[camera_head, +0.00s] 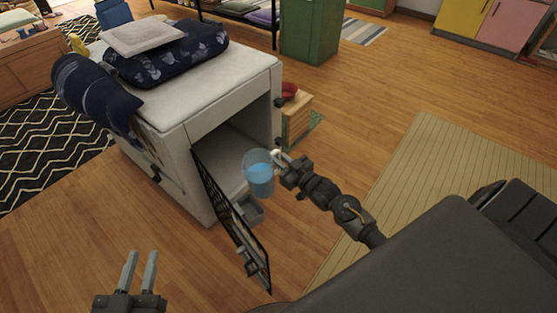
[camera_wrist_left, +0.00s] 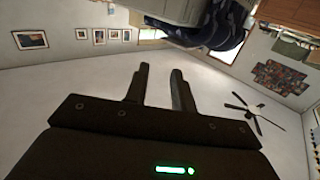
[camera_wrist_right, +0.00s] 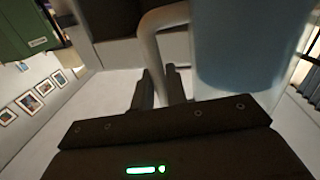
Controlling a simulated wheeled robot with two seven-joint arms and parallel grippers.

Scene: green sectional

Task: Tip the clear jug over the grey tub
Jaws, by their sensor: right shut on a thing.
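The clear jug (camera_head: 259,174) holds blue liquid and is roughly upright in the air, in front of the white cabinet's opening. My right gripper (camera_head: 281,164) is shut on its handle, on the jug's right side. In the right wrist view the jug (camera_wrist_right: 238,45) fills the upper right, with its pale handle (camera_wrist_right: 150,42) at the fingers (camera_wrist_right: 160,85). The grey tub (camera_head: 250,212) sits low, just below the jug in the head view and partly hidden by the cabinet door. My left gripper (camera_head: 139,272) is open and empty at the lower left; its parted fingers (camera_wrist_left: 157,88) show in the left wrist view.
The white cabinet (camera_head: 190,110) has its door (camera_head: 228,210) open toward me, beside the tub. Folded dark cloth (camera_head: 170,55) lies on top. A wooden crate (camera_head: 297,120) with a red item stands right of it. Wooden floor (camera_head: 360,95) is clear to the right.

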